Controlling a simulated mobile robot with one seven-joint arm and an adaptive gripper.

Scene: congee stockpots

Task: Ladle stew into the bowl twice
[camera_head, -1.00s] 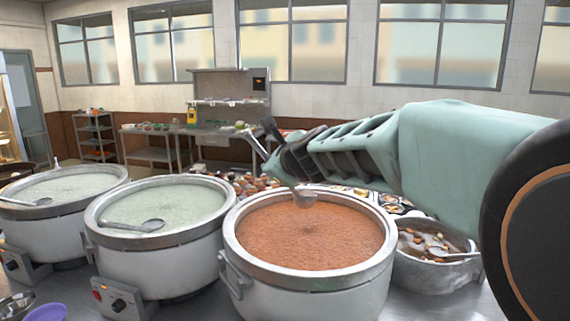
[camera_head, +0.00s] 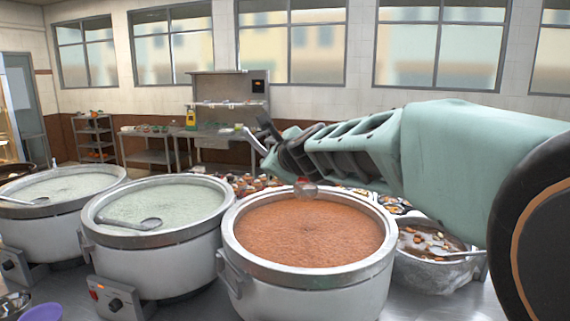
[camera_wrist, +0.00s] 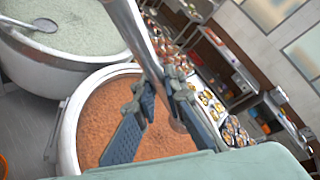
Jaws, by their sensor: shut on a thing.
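My gripper (camera_head: 268,136) is shut on a metal ladle and sits beyond the far rim of the pot of orange-brown stew (camera_head: 310,235). The ladle handle (camera_wrist: 138,38) runs between the fingers in the wrist view, where the gripper (camera_wrist: 160,110) hangs in front of the stew. The ladle's scoop (camera_head: 306,190) is above the stew near the far rim and looks reddish; how full it is I cannot tell. A purple bowl (camera_head: 42,313) is partly cut off at the lower left, with metal bowls (camera_head: 14,305) beside it. Which bowl is the task's is unclear.
Two pots of pale green congee (camera_head: 155,215) (camera_head: 60,190) stand to the left, each with a ladle. A smaller pot (camera_head: 435,278) with dark, chunky broth and a ladle stands to the right under my arm. Trays of food (camera_wrist: 215,105) lie behind the stew pot.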

